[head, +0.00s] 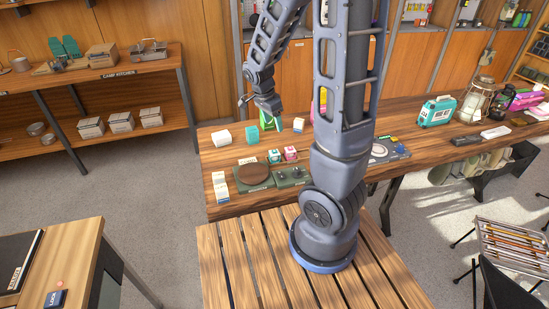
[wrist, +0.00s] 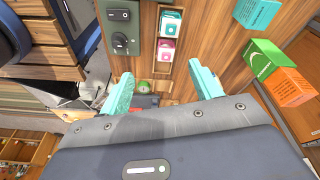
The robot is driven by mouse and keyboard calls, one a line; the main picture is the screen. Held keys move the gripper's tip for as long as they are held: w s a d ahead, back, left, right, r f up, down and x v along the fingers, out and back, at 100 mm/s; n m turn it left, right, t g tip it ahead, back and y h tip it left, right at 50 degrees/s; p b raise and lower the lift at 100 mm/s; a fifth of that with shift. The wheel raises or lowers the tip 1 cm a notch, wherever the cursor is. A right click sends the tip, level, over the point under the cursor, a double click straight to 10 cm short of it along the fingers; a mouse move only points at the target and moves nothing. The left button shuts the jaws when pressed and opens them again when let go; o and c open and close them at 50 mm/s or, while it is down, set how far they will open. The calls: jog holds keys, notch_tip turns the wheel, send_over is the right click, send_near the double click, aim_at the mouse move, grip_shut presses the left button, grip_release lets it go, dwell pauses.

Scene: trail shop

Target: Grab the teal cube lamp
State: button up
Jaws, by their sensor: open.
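The teal cube lamp (head: 274,156) is a small teal block with a pale face, on the wooden table in the head view. A similar pink cube (head: 291,154) stands just to its right. In the wrist view the teal cube (wrist: 171,22) lies near the top centre, with the pink cube (wrist: 167,50) below it, nearer my fingers. My gripper (wrist: 160,72) is open, with nothing between its teal fingers. In the head view my gripper (head: 273,120) hangs above the table, behind the cubes and apart from them.
A stove with knobs (wrist: 122,30) lies close beside the cubes. A teal box (wrist: 257,12), a green box (wrist: 275,60) and an orange box (wrist: 289,87) stand on the other side. A brown round plate (head: 254,174) is in front. A larger teal case (head: 437,111) stands far right.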

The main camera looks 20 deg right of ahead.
aim_at(276, 151)
jog(key=shift+w+d+f+m+h, duration=0.4)
jog(key=shift+f+m, duration=0.25)
jog(key=shift+f, duration=2.2)
jog(key=shift+w+d+f+m+h, duration=0.2)
jog(key=shift+w+d+f+m, duration=0.3)
jog(key=shift+f, duration=2.4)
jog(key=shift+w+d+f+m+h, duration=0.3)
jog(key=shift+f+m, duration=0.45)
jog(key=shift+f, duration=2.1)
jog(key=shift+w+a, duration=0.1)
jog(key=c, duration=1.1)
